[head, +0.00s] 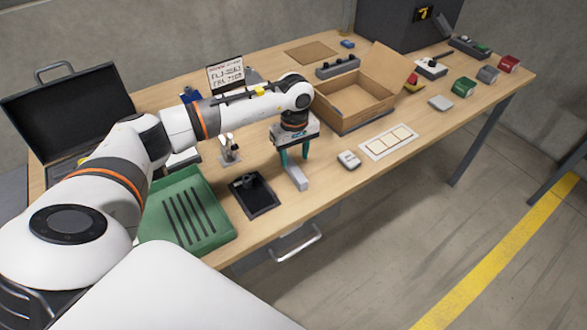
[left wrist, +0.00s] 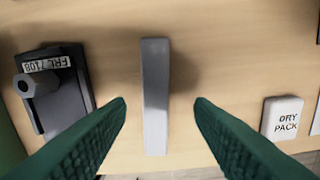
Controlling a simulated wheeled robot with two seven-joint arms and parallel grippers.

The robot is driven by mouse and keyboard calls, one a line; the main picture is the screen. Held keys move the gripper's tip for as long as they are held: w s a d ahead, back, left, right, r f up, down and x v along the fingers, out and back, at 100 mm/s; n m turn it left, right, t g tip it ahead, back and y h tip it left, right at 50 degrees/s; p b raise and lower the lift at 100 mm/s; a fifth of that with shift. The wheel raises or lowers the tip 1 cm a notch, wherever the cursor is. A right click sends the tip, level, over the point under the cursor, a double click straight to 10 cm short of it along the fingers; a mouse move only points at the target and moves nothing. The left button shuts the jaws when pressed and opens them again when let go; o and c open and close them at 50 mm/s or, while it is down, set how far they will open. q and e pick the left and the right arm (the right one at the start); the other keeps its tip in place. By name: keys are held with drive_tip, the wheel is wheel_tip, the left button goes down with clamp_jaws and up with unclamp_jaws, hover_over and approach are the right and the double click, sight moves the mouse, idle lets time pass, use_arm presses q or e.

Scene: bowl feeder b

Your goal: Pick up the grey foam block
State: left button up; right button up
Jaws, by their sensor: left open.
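The grey foam block (head: 296,177) is a long, narrow bar lying on the wooden table near its front edge. In the left wrist view the block (left wrist: 155,95) runs up and down the picture, between the two green fingers. My left gripper (head: 293,157) is open above the block, with one finger to each side of it. In the left wrist view the fingertips (left wrist: 160,103) stand apart from the block with a gap on both sides. My right gripper does not show.
A black tray (head: 268,207) with a dark part lies left of the block, and a green ribbed tray (head: 222,236) is further left. A white dry pack (head: 349,160) lies to the right. An open cardboard box (head: 377,119) stands behind. The table's front edge is close.

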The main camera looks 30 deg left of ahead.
sight(293, 167)
use_arm(q)
drive_tip(key=shift+s+d+f+p, duration=0.1)
drive_tip(key=shift+f+p, duration=0.1)
drive_tip(key=shift+f, duration=0.6)
drive_tip(key=shift+s+a+f+p, duration=0.1)
drive_tip(key=shift+f+p, duration=0.15)
drive_tip(key=shift+f, duration=0.5)
drive_tip(key=shift+s+d+f+p, duration=0.1)
drive_tip(key=shift+f+p, duration=0.1)
drive_tip(key=shift+f, duration=0.6)
clamp_jaws()
